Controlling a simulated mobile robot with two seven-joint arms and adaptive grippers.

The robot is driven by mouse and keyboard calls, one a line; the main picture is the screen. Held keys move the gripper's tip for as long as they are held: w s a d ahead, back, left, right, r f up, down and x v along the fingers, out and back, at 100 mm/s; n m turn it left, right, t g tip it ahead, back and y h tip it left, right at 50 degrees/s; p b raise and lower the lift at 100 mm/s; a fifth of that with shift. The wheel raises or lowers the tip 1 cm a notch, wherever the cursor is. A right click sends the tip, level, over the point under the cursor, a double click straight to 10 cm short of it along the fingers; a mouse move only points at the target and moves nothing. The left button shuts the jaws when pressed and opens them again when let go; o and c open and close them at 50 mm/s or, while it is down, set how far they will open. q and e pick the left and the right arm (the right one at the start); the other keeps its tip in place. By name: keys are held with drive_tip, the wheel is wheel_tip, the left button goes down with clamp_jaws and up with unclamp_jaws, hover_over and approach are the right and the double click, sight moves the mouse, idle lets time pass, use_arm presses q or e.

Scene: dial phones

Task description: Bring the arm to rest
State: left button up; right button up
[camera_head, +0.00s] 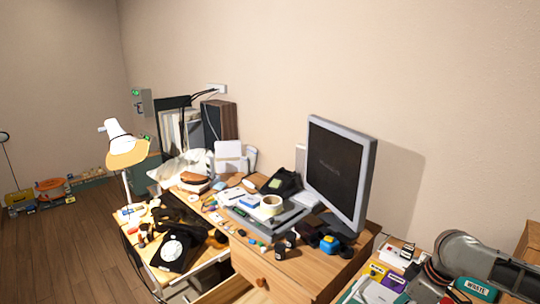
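Neither of my grippers can be made out in the head view. A grey, jointed arm-like shape is at the lower right; its ends are cut off or hidden, and no fingertips show on it. A black dial phone (176,250) with a pale round dial sits on the lower surface at the left of the desk. A second black phone (283,183) stands farther back on the desk, behind a roll of tape (271,204). No gripper is seen touching either phone.
A monitor (338,172) stands on the cluttered wooden desk. A white lamp (124,146) rises at the left. A drawer (222,291) appears pulled out below. Boxes and a purple item (393,281) lie at the lower right. The wooden floor (75,255) at left is mostly clear.

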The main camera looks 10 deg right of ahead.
drive_tip(key=s+a+f+m+t+y, duration=0.1)
drive_tip(key=s+a+f+t+y, duration=0.1)
drive_tip(key=a+f, duration=0.65)
drive_tip(key=s+a+f+t+y, duration=0.1)
drive_tip(key=s+a+f+t, duration=0.15)
drive_tip(key=a+f, duration=0.6)
use_arm(q)
drive_tip(key=shift+s, duration=0.25)
use_arm(e)
drive_tip(key=s+f+m+t+h, duration=0.3)
drive_tip(key=s, duration=1.1)
drive_tip(key=shift+s+f+m, duration=0.2)
drive_tip(key=shift+m, duration=0.1)
use_arm(q)
drive_tip(key=shift+w+a, duration=0.1)
use_arm(e)
drive_tip(key=shift+a, duration=0.1)
use_arm(q)
drive_tip(key=shift+a, duration=0.2)
